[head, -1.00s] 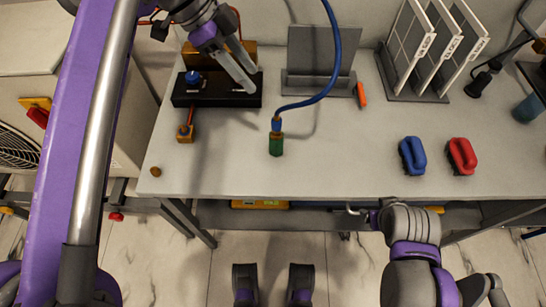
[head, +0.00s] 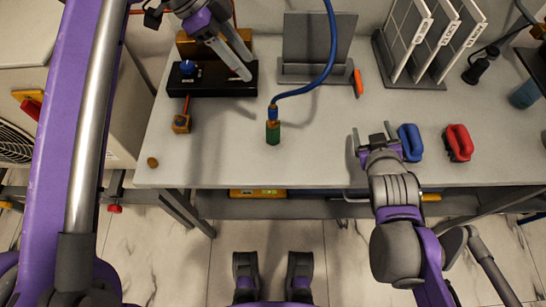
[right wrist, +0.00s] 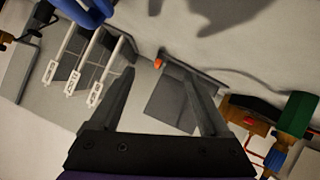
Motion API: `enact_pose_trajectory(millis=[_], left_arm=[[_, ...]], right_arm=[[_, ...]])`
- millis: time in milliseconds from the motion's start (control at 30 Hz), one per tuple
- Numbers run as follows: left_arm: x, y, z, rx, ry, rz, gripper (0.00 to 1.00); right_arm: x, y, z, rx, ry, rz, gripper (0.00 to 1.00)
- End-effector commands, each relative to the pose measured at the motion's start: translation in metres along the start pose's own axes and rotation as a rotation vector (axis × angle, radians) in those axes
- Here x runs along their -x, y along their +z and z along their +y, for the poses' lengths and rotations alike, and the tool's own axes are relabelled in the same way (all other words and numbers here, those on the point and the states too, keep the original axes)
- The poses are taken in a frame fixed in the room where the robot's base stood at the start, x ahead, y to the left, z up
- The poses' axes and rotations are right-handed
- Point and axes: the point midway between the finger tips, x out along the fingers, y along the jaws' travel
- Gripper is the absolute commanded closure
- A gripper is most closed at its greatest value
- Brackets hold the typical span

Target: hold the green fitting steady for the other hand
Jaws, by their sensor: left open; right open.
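The green fitting (head: 273,132) stands on the bench with a brass and blue hose end on top, joined to a blue hose (head: 318,80). It also shows at the right edge of the right wrist view (right wrist: 298,114). My left gripper (head: 245,66) is open over the black box (head: 215,88), to the upper left of the fitting and apart from it. My right gripper (head: 372,134) is open and empty over the bench's front part, right of the fitting. Its two fingers (right wrist: 158,100) show apart in the right wrist view with nothing between them.
A grey rack with white panels (head: 415,45) stands at the back. The bench between fitting and right gripper is clear.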

Motion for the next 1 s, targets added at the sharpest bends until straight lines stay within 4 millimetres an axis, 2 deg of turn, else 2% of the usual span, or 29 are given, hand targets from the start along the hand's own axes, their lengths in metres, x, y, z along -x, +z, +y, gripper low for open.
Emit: enact_pose_trajectory(millis=[33,100,233,300,433,500,600,733,867,1000], left_arm=[[0.0,0.0,0.0,0.0,0.0,0.0,0.5],[0.0,0.0,0.0,0.0,0.0,0.0,0.5],[0.0,0.0,0.0,0.0,0.0,0.0,0.5],[0.0,0.0,0.0,0.0,0.0,0.0,0.5],[0.0,0.0,0.0,0.0,0.0,0.0,0.5],[0.0,0.0,0.0,0.0,0.0,0.0,0.5],[0.0,0.0,0.0,0.0,0.0,0.0,0.5],[0.0,0.0,0.0,0.0,0.0,0.0,0.5],[0.0,0.0,0.0,0.0,0.0,0.0,0.5],[0.0,0.0,0.0,0.0,0.0,0.0,0.5]], right_arm=[[-0.004,-0.022,-0.02,-0.026,-0.037,0.089,0.2],[-0.003,-0.053,-0.048,-0.08,-0.095,0.222,0.2],[0.013,-0.104,-0.101,-0.19,-0.233,0.449,0.2],[0.027,-0.126,-0.126,-0.247,-0.315,0.553,0.2],[0.06,-0.158,-0.169,-0.381,-0.487,0.712,0.2],[0.082,-0.17,-0.191,-0.521,-0.606,0.776,0.2],[0.098,-0.174,-0.204,-0.845,-0.762,0.779,0.2],[0.098,-0.166,-0.206,-1.249,-0.885,0.702,0.2],[0.094,-0.149,-0.207,-1.684,-0.992,0.582,0.2],[0.085,-0.122,-0.209,-2.163,-1.067,0.415,0.2]])
